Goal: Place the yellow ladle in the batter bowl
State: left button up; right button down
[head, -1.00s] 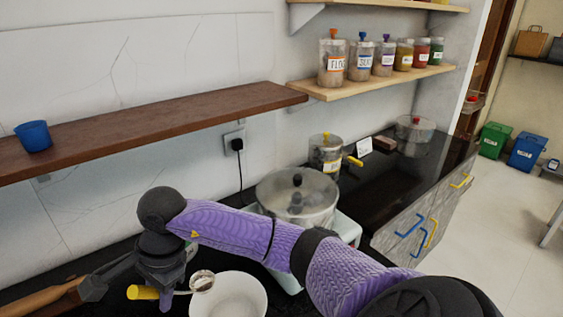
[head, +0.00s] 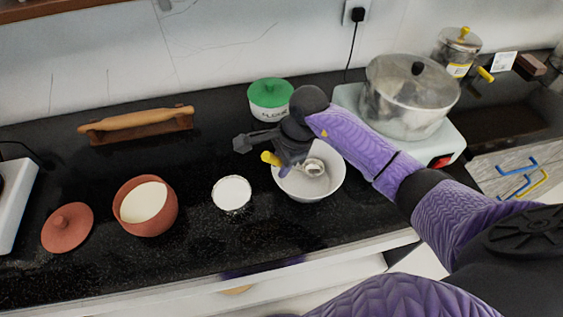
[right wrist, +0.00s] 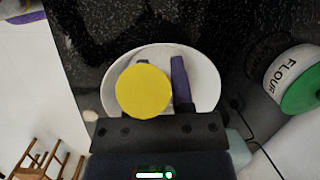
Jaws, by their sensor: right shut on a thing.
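The yellow ladle has a yellow handle (head: 270,158) and a small round scoop (head: 314,167). My right gripper (head: 286,167) is shut on its handle. In the head view, the scoop overlaps the inside of the white batter bowl (head: 330,187); I cannot tell whether it touches the bowl. In the right wrist view, the handle's yellow round end (right wrist: 143,91) covers part of the bowl (right wrist: 208,80), and a purple finger shows beside it. My left gripper is not in view.
A clay pot (head: 166,218), its lid (head: 67,228) and a small white cup (head: 232,193) stand left of the bowl. A green-lidded flour jar (head: 270,112) and a pot on a stove (head: 400,115) stand behind. A rolling pin (head: 140,119) lies at the back left.

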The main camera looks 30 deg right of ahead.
jog(key=c, duration=1)
grip_release()
jog(key=shift+f, duration=0.15)
jog(key=o, duration=0.5)
jog(key=shift+d+r, duration=0.1)
jog(key=shift+r, duration=0.4)
jog(key=p+v, duration=0.2)
jog(key=v, duration=0.9)
jog(key=shift+r, duration=0.2)
jog(key=shift+s, duration=0.1)
